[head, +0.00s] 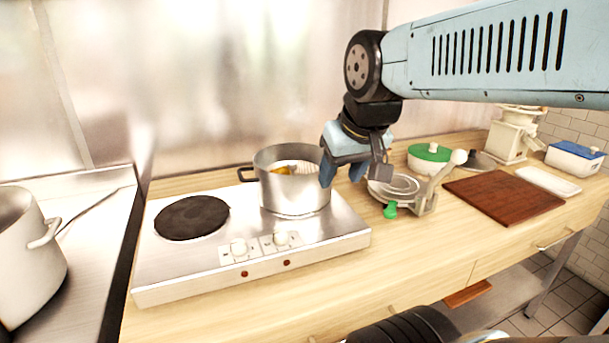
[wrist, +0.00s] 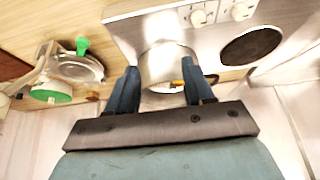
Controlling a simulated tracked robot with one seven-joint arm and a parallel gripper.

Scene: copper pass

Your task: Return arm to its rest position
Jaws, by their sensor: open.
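My arm reaches in from the upper right of the head view, light blue with a black elbow joint. My gripper (head: 342,178) points down beside the right rim of a metal pot. In the wrist view my gripper (wrist: 162,88) has its two blue fingers spread wide apart with nothing held between them. The pot (head: 290,196) stands on the right burner of the steel hot plate (head: 330,235), with something orange and pale inside. The pot also shows between and beyond the fingers in the wrist view (wrist: 164,64). Whether a finger touches the pot cannot be told.
A metal press with a green knob (head: 390,210) stands just right of the gripper. Behind it is a green-lidded pot (head: 430,158). A large pot (head: 30,262) stands left.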

